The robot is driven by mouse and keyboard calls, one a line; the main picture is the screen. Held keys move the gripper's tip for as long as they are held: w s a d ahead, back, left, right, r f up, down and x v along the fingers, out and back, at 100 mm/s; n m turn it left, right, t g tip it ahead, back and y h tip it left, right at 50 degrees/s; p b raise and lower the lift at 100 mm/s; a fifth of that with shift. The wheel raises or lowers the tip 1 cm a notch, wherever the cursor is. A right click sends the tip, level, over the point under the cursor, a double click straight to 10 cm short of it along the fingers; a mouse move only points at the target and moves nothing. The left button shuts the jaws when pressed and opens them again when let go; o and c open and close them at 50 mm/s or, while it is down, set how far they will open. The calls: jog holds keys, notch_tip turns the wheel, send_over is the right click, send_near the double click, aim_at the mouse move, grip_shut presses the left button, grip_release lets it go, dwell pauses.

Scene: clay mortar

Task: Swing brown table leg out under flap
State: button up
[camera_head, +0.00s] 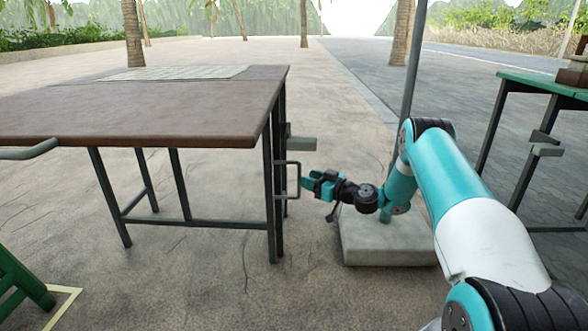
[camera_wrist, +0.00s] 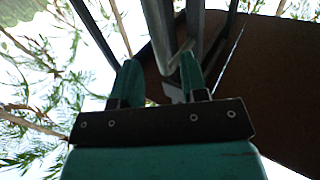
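The brown table (camera_head: 190,118) stands at the left with its top level. Dark metal leg frames stand under it; the leg at its right end (camera_head: 268,205) is upright and carries a U-shaped handle (camera_head: 289,162). My gripper (camera_head: 304,182) is at that handle, just right of the leg. In the wrist view my gripper's green fingers (camera_wrist: 161,76) are apart, with a grey metal bar (camera_wrist: 157,30) passing between or just beyond them. Contact cannot be told. The brown panel underside (camera_wrist: 275,85) fills the right of that view. I cannot make out where the flap joins the top.
A pale block base (camera_head: 385,245) with a grey pole (camera_head: 412,75) stands behind my arm. A green table (camera_head: 540,84) is at the right, and a green seat or frame (camera_head: 22,283) at lower left. A grey handle (camera_head: 28,152) juts from the brown table's front edge. The front paving is clear.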

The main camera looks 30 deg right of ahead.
jog(key=x, duration=0.2)
jog(key=b+x, duration=0.2)
jog(key=x, duration=0.1)
jog(key=shift+w+a+f, duration=0.15)
jog(key=shift+w+f, duration=0.15)
jog(key=shift+w+a+r, duration=0.15)
jog(key=shift+w+a, duration=0.05)
jog(key=shift+w, duration=0.3)
grip_shut()
